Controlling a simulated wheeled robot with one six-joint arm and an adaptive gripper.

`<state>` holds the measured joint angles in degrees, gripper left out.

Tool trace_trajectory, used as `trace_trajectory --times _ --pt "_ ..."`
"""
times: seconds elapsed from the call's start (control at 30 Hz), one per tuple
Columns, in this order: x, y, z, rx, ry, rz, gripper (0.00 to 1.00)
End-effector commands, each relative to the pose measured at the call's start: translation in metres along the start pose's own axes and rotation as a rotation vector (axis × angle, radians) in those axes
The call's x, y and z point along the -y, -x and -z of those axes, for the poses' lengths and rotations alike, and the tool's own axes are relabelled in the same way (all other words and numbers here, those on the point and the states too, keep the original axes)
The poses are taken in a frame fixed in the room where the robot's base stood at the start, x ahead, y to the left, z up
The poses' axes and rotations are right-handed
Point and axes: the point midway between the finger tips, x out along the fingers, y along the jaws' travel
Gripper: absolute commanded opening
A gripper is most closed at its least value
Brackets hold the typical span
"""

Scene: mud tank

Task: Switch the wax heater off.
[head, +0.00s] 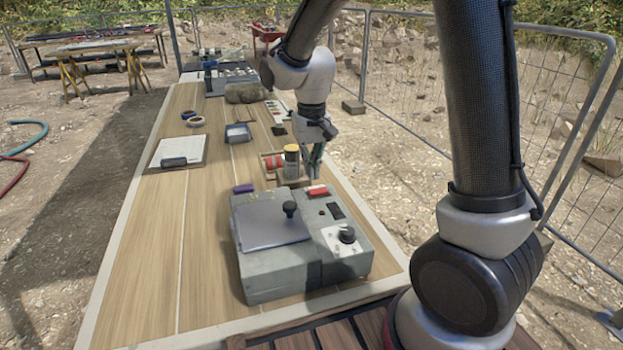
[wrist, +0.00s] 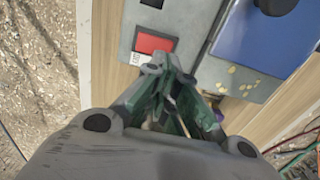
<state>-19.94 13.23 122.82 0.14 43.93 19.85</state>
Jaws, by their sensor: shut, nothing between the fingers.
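The wax heater (head: 280,277) is a grey box on the near end of the wooden table, with a flat lid with a black knob on its left part. A red rocker switch (head: 317,190) sits at the far right of its top. In the wrist view the red switch (wrist: 153,43) lies just beyond my fingertips. My gripper (head: 313,178) is shut and empty, pointing down over the heater's far edge by the switch; it also shows in the wrist view (wrist: 168,68). I cannot tell whether it touches the switch. The switch's tilt is unclear.
A black dial (head: 347,235) and a dark display (head: 336,211) are on the heater's right side. A jar with a yellow lid (head: 291,161) and a red roll (head: 273,163) stand just behind the heater. A white board (head: 179,151) lies left. The table's near left is clear.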

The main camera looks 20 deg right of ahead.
Motion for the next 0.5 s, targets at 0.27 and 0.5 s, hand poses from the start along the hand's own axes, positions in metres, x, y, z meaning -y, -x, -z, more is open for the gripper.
trace_trajectory --times 0.27,0.5 --pt "0.0 -0.032 0.0 0.001 0.0 0.0 0.0" --pt "0.0 -0.035 0.0 0.0 0.0 0.0 0.0"
